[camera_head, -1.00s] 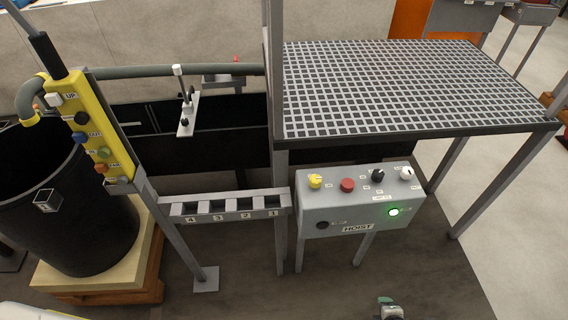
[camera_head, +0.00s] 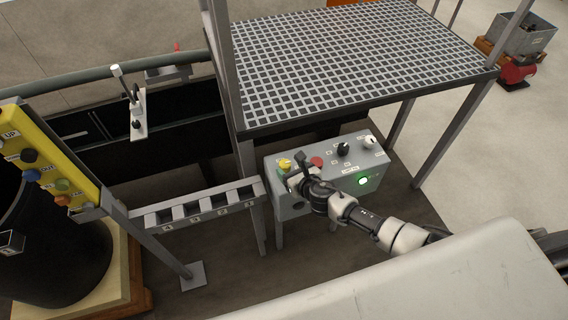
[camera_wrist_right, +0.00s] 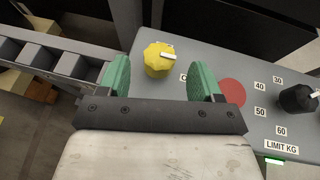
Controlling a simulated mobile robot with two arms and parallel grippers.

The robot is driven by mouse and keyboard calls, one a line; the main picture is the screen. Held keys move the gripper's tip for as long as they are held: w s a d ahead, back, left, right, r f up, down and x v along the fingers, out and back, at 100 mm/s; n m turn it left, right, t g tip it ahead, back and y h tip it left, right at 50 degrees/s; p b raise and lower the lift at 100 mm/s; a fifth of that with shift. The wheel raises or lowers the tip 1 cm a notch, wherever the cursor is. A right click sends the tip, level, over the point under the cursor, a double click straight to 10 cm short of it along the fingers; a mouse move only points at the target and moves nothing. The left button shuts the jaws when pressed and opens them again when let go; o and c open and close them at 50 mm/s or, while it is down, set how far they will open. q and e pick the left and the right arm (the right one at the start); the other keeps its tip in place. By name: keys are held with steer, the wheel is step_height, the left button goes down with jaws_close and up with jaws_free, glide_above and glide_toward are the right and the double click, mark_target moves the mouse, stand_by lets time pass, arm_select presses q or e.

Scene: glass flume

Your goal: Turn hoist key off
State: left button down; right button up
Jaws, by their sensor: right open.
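The grey hoist box (camera_head: 290,206) stands beside the platform leg. On its top are a yellow knob (camera_head: 285,163) with a white pointer mark, a red button (camera_head: 317,162), a black knob (camera_head: 343,148) and a white knob (camera_head: 369,141). A green lamp (camera_head: 363,180) glows on the front. My right gripper (camera_head: 298,171) is open over the box's left end. In the right wrist view its green fingers (camera_wrist_right: 160,78) lie either side of the yellow knob (camera_wrist_right: 157,66), apart from it. The pointer mark points right there. The front-left corner is partly hidden by my gripper.
A grated platform (camera_head: 350,60) stands close behind the box. A slotted rack (camera_head: 195,205) adjoins on the left, with a yellow button panel (camera_head: 50,160) beyond it. Open floor (camera_head: 225,270) lies in front.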

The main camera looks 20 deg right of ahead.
mark_target(287, 165)
steer(key=b+x, duration=0.1)
steer(key=x, duration=0.3)
steer(key=shift+f, duration=0.1)
steer(key=shift+w, duration=0.1)
steer(key=c, duration=0.9)
